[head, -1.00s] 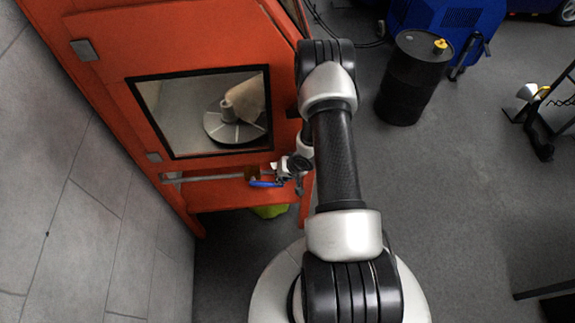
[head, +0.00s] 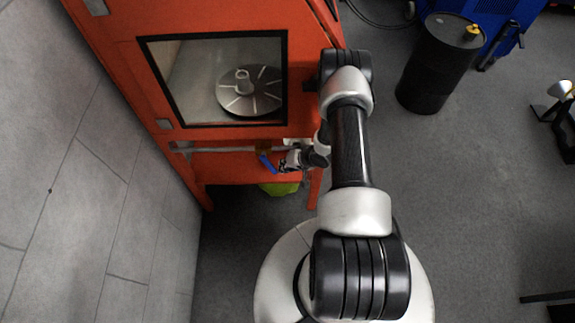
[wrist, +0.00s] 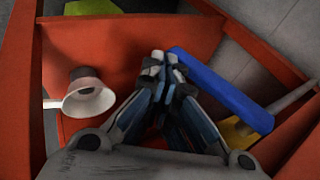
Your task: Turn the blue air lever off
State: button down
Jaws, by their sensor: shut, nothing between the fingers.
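The blue air lever (head: 267,163) sits below the window of the orange cabinet, on a brass-coloured valve (wrist: 238,132) on a thin pale pipe (wrist: 296,97). In the wrist view the lever (wrist: 222,90) slants from the valve at lower right to its free end near my fingertips. It lies at a clear angle across the pipe's line. My gripper (wrist: 160,68) is shut and empty, just beside the lever's free end. I cannot tell whether they touch. In the head view my gripper (head: 284,164) is small and partly hidden by my wrist.
The orange cabinet (head: 210,16) has a black-framed window with a grey spoked disc (head: 249,90) behind it. A white funnel-shaped part (wrist: 88,98) is left of my gripper. Something yellow-green (head: 279,188) is below.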

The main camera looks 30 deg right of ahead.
jog(key=shift+w+a+f+b, duration=0.7)
jog(key=shift+a+f, duration=0.2)
jog(key=shift+a, duration=0.15)
